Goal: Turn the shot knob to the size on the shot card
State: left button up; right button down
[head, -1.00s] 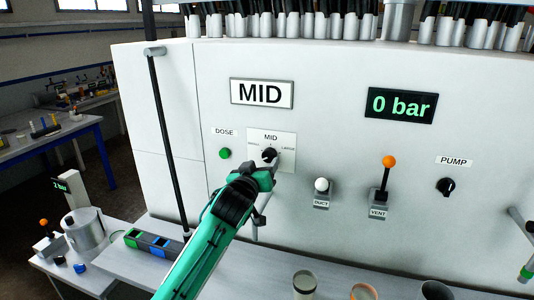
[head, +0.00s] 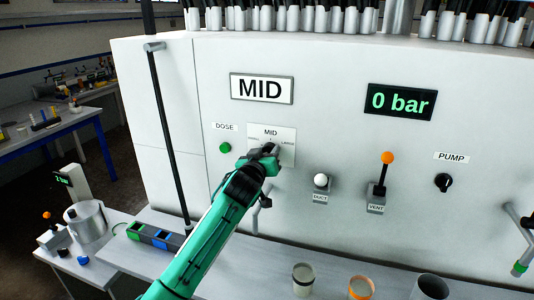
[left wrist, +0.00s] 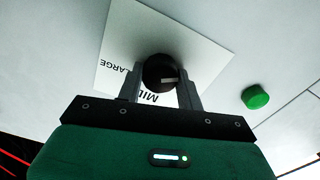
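The shot card (head: 262,89), a framed white sign on the machine's front, reads MID. Below it is the white knob plate (head: 287,133), marked MID at the top and LARGE at the right. In the head view my left gripper (head: 268,152) covers the knob. In the left wrist view the round black knob (left wrist: 158,72) sits between the two fingers (left wrist: 160,85), close to both. I see no clear squeeze on it. A pale mark on the knob lies on its right side in that view. The right finger hides part of the plate's lettering. My right gripper is out of view.
A green DOSE button (head: 225,148) is left of the plate. An orange-topped VENT lever (head: 387,160), a white DUCT knob (head: 321,181) and a black PUMP knob (head: 444,183) are to the right. The display (head: 401,103) reads 0 bar. Cups stand on the ledge below.

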pick_arm(q)
jog(key=shift+c, duration=0.4)
jog(key=shift+m, duration=0.7)
jog(key=m, duration=0.5)
jog(key=m+p, duration=0.1)
jog(key=m, duration=0.4)
jog(key=m+p, duration=0.2)
jog(key=m, duration=0.4)
jog(key=shift+m, duration=0.4)
jog(key=m+p, duration=0.1)
jog(key=m, duration=0.3)
jog(key=shift+f+m+p, duration=0.1)
jog(key=shift+m+p, duration=0.25)
jog(key=shift+m, duration=0.35)
jog(key=shift+d, duration=0.1)
